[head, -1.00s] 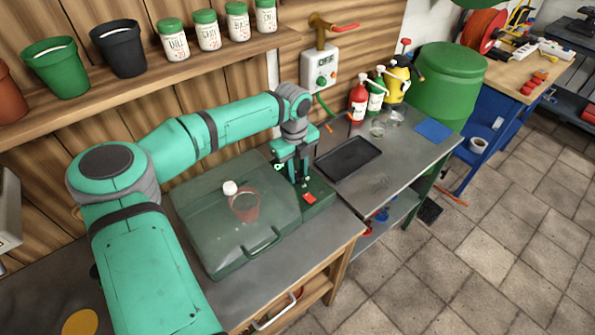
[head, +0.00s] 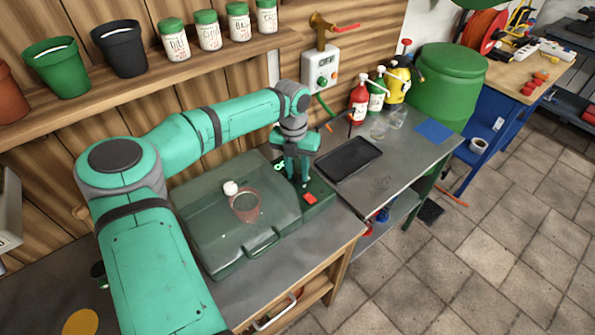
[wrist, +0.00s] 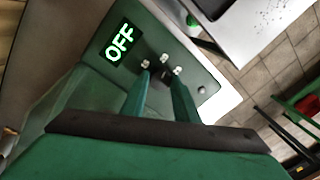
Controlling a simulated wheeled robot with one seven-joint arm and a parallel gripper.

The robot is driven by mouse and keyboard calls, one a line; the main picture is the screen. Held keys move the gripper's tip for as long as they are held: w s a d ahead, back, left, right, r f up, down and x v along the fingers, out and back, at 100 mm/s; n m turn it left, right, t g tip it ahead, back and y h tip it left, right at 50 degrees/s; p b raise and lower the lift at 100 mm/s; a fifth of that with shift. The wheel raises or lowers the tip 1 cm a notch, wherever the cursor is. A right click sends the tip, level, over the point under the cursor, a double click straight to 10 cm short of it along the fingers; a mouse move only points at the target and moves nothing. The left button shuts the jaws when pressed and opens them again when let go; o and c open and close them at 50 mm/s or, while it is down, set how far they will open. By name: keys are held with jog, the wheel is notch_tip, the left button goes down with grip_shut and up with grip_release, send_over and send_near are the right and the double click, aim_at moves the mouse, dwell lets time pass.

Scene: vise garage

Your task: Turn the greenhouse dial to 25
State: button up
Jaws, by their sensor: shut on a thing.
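The greenhouse (head: 262,238) is a green box with a clear lid on the bench in the head view. Its control panel (head: 318,196) is at its right end. In the wrist view the panel's display (wrist: 120,43) reads OFF in white-green letters. My gripper (head: 303,182) points down over the panel. In the wrist view my gripper (wrist: 161,70) has its two fingertips on either side of the small dark dial (wrist: 166,73), shut on it. The fingers hide most of the dial, so its pointer cannot be read.
Inside the greenhouse is a reddish pot (head: 244,207). A red switch (head: 310,198) is on the panel's front. A black tray (head: 348,159) lies just right of my gripper. Spray bottles (head: 376,95) stand further right. A wall box (head: 321,68) hangs behind; its small display is hard to read.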

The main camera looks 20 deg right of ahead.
aim_at(298, 173)
jog(key=m, duration=0.5)
jog(key=shift+w+d+r+m, duration=0.1)
jog(key=shift+d+m, duration=0.05)
jog(key=shift+m, duration=2.35)
jog(key=o, duration=1.1)
jog(key=shift+c, duration=0.2)
notch_tip(298, 173, up, 11)
jog(key=shift+w, duration=0.3)
